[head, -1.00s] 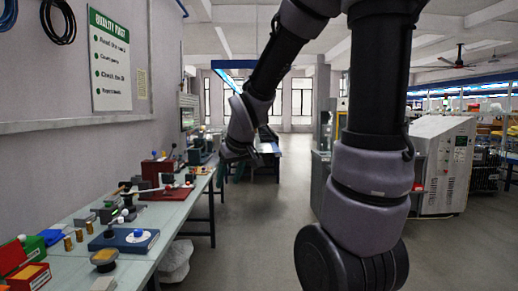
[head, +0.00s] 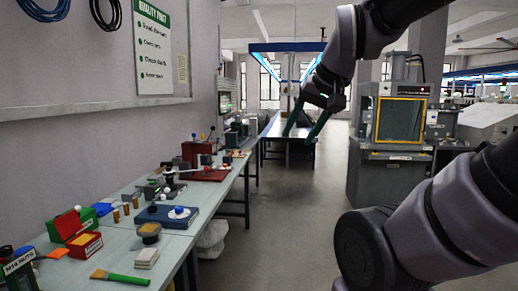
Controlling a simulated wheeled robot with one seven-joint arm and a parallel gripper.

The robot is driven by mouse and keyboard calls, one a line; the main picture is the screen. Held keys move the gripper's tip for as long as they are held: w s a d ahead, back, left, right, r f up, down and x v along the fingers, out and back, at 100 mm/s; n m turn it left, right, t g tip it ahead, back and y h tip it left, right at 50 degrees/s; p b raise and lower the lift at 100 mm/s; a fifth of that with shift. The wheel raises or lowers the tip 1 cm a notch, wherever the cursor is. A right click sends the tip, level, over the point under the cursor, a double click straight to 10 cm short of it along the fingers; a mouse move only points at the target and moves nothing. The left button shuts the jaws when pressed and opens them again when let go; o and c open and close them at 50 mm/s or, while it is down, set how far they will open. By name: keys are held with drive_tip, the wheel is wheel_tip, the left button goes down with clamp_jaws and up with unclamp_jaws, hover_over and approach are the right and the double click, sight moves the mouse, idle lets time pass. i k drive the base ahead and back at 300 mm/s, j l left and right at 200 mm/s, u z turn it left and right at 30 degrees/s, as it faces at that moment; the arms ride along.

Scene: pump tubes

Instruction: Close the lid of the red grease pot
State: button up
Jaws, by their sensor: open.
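The red grease pot (head: 84,245) stands on the workbench at the lower left in the head view, with an orange-yellow top face showing. A red upright panel (head: 69,224), which looks like its raised lid, stands just behind it. My gripper (head: 306,131) is open and empty, with its two dark green fingers spread and pointing down. It is in the air right of the bench, well away from the pot and not touching anything.
The bench (head: 190,236) runs along the left wall. Floor (head: 290,225) right of the bench is clear.

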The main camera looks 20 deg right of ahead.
sight(67, 225)
drive_tip(key=u, duration=1.25)
drive_tip(key=i+l+u, duration=0.65)
drive_tip(key=k, duration=0.1)
